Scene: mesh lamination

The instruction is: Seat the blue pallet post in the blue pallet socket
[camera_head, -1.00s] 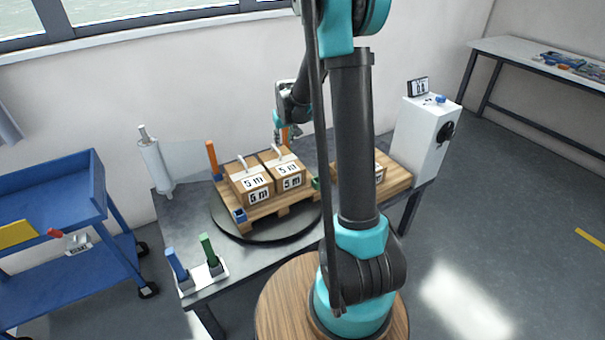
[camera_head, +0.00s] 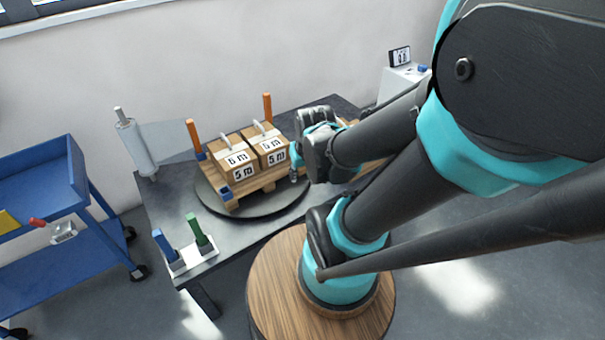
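The blue pallet post (camera_head: 164,244) stands in a white holder (camera_head: 196,260) at the front left corner of the table. The green post (camera_head: 196,230) stands beside it in the same holder. The blue pallet socket (camera_head: 226,193) is at the front left corner of the wooden pallet (camera_head: 262,185), and no post shows in it. My gripper (camera_head: 294,177) points down near the pallet's front right corner, right of the blue socket and well away from the blue post. It is too small to tell whether its fingers are open, and no held object shows.
Two boxes (camera_head: 236,165) sit on the pallet on a round dark turntable (camera_head: 216,206). Orange posts (camera_head: 193,134) stand upright at the pallet's back corners. A film roll (camera_head: 136,147) stands at the table's back left. A blue cart (camera_head: 76,175) is further left.

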